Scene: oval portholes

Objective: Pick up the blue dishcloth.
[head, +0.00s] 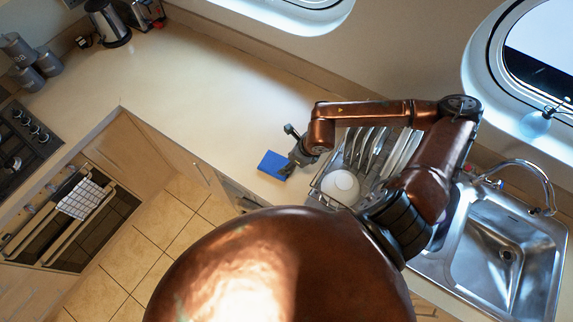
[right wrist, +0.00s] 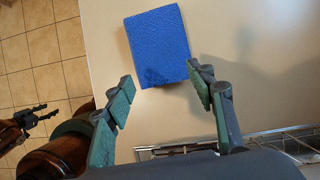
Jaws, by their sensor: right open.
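The blue dishcloth (head: 274,166) lies flat on the pale counter near its front edge, left of the dish rack. In the right wrist view, the dishcloth (right wrist: 158,45) is a blue textured rectangle lying mostly ahead of the fingertips. My right gripper (head: 289,150) is close beside it in the head view. In the right wrist view, my right gripper (right wrist: 161,84) is open and empty, its green-padded fingers spread on either side of the cloth's near end. My left gripper (right wrist: 36,116) appears small at the left of the right wrist view, over the floor; its opening is unclear.
A wire dish rack (head: 318,190) with several plates and a white bowl (head: 341,186) stands right of the cloth. The steel sink (head: 505,250) is farther right. The counter (head: 200,95) behind and left of the cloth is clear.

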